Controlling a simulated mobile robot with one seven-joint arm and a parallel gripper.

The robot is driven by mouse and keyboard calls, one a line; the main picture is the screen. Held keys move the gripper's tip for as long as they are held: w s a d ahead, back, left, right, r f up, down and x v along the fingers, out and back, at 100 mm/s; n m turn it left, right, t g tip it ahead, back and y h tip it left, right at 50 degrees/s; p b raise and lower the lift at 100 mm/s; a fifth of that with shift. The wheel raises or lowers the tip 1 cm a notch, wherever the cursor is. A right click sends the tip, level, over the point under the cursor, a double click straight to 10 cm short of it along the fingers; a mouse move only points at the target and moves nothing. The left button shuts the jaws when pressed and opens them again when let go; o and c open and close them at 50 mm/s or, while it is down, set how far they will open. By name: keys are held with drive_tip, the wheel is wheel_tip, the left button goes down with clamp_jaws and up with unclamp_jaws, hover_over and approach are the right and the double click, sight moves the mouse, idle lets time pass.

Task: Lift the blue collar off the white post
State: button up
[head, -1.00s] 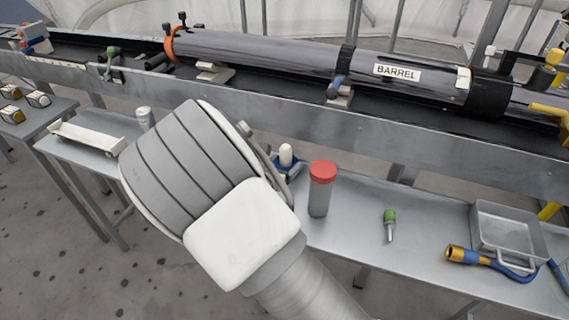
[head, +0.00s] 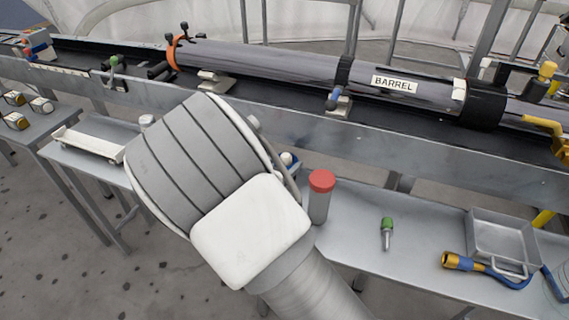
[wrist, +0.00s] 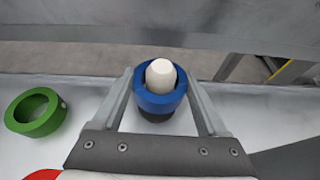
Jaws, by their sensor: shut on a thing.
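The blue collar (wrist: 170,101) is a thick ring around the white post (wrist: 160,74), whose rounded top stands out of it in the wrist view. My gripper (wrist: 159,84) has one finger on each side of the collar and is shut on it. A dark round part shows just below the collar. I cannot tell whether the collar has risen along the post. In the head view my own wrist covers the gripper and most of the collar; only the white post's top (head: 286,158) and a little blue show beside it.
A green ring (wrist: 37,112) lies left of the gripper in the wrist view. In the head view a red-capped cylinder (head: 320,197) stands close to my wrist's right. Farther right are a green-handled tool (head: 387,230) and a metal tray (head: 502,236). The rail with the barrel (head: 400,84) runs behind.

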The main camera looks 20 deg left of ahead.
drive_tip(key=shift+r+p, duration=2.3)
drive_tip(key=shift+r, duration=1)
